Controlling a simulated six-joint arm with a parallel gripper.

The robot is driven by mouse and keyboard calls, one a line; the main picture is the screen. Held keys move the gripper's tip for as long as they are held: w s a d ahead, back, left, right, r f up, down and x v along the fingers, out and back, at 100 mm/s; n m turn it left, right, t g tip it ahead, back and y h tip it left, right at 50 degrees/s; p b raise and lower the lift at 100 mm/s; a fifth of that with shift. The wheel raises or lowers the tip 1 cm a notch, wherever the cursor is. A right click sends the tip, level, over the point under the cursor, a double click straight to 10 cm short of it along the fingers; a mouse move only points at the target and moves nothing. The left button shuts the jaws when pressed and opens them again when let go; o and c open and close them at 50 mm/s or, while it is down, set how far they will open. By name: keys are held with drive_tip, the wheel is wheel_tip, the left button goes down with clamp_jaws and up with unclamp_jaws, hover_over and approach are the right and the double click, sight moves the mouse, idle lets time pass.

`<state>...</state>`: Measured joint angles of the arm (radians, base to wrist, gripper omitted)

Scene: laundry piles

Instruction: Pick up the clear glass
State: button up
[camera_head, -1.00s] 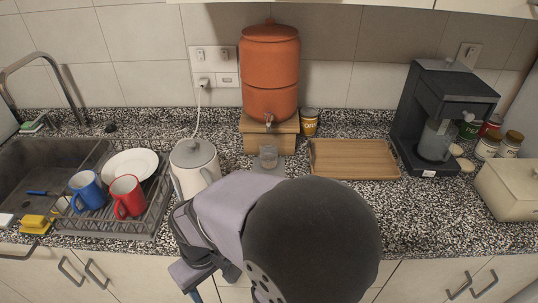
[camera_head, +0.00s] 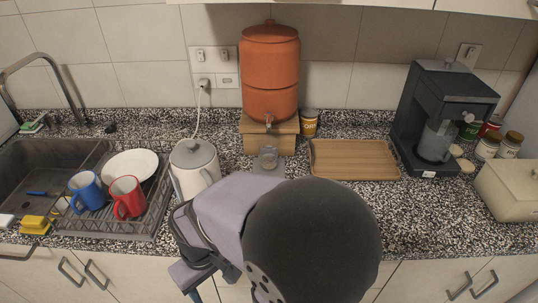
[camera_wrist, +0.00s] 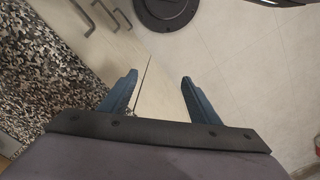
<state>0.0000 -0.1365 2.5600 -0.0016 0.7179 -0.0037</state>
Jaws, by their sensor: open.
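The clear glass (camera_head: 268,156) stands in front of the orange water dispenser (camera_head: 269,75), below its tap, on a small grey mat (camera_head: 263,169) on the counter. In the head view my arm rises in front of the counter, to the right of and below the glass, and hides part of the counter. My gripper (camera_wrist: 158,90) shows in the wrist view with its two blue fingers apart and nothing between them. It points down toward the cabinet fronts and floor, away from the glass. The glass is not in the wrist view.
A white kettle (camera_head: 195,172) stands left of the glass, close to my arm. A wooden tray (camera_head: 352,158) lies to the right, then a coffee machine (camera_head: 440,115). A dish rack (camera_head: 150,222) holds a blue mug (camera_head: 87,190), a red mug (camera_head: 127,197) and a plate (camera_head: 133,163).

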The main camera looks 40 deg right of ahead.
idle(0.4)
drive_tip(key=o, duration=0.4)
